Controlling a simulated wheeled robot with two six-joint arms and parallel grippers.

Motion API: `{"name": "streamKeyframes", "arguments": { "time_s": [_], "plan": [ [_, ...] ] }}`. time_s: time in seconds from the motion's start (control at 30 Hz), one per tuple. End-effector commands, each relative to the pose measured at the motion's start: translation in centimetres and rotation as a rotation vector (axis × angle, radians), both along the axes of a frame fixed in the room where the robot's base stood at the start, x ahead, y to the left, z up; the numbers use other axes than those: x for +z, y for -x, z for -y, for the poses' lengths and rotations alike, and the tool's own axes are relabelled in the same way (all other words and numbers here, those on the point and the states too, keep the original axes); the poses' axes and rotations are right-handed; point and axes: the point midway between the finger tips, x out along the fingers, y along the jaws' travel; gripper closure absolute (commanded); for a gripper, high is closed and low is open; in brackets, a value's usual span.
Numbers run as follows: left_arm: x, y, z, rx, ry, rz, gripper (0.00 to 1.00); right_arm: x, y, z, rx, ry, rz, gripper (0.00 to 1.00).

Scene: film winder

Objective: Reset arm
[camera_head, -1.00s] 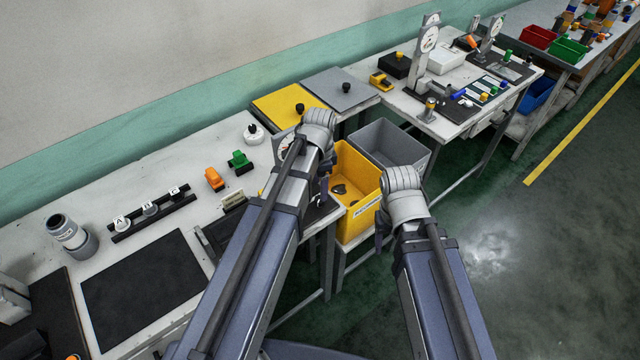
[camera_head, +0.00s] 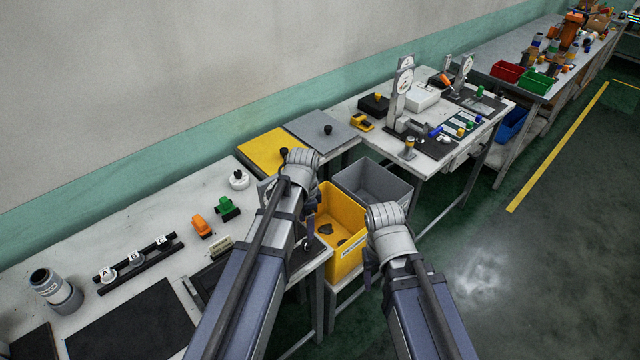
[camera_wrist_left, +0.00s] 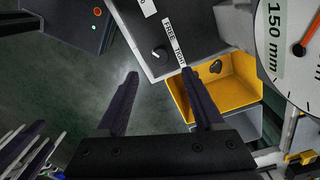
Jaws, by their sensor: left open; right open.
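In the head view my left gripper (camera_head: 308,225) hangs at the end of the left arm, by the right end of the near bench and left of the yellow bin (camera_head: 345,216). In the left wrist view its two dark fingers (camera_wrist_left: 160,98) are apart with nothing between them. A dark box with a knob and a "FREE" label (camera_wrist_left: 166,50) lies beyond the fingers, and part of a dial gauge (camera_wrist_left: 292,50) is at the right. My right gripper (camera_head: 370,268) points down over the floor, just right of the yellow bin, and looks empty; its fingers are partly hidden by the wrist.
A grey bin (camera_head: 385,182) stands behind the yellow one. The near bench (camera_head: 150,215) carries a lens-like cylinder (camera_head: 56,290), a rack of lettered knobs (camera_head: 137,260), and orange (camera_head: 202,227) and green (camera_head: 228,208) parts. Open floor (camera_head: 530,270) lies to the right.

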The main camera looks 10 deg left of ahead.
Motion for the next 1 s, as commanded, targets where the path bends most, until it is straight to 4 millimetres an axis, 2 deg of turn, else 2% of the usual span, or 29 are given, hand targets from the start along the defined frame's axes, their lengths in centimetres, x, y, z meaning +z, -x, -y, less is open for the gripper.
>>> {"name": "streamKeyframes", "arguments": {
  "time_s": [0.13,0.23,0.43,0.63,0.8,1.0],
  "plan": [
    [0.0,0.2,0.1,0.005,-0.001,-0.001,0.31,0.0,0.0,0.0,0.000,0.000,0.000,0.38],
    [0.0,1.6,1.3,0.057,-0.009,-0.005,0.31,0.0,0.0,0.0,0.000,0.000,0.000,0.38],
    [0.0,7.8,5.8,0.324,-0.055,-0.011,0.31,0.0,0.0,0.0,0.000,0.000,0.000,0.38],
    [0.1,12.5,8.3,0.564,-0.097,0.003,0.31,0.0,0.0,0.0,0.000,0.000,0.000,0.38],
    [0.1,14.1,9.1,0.662,-0.113,0.013,0.31,0.0,0.0,0.0,0.000,0.000,0.000,0.38],
    [0.1,14.1,9.1,0.672,-0.114,0.014,0.31,0.0,0.0,0.0,0.000,0.000,0.000,0.38]
  ]
}}
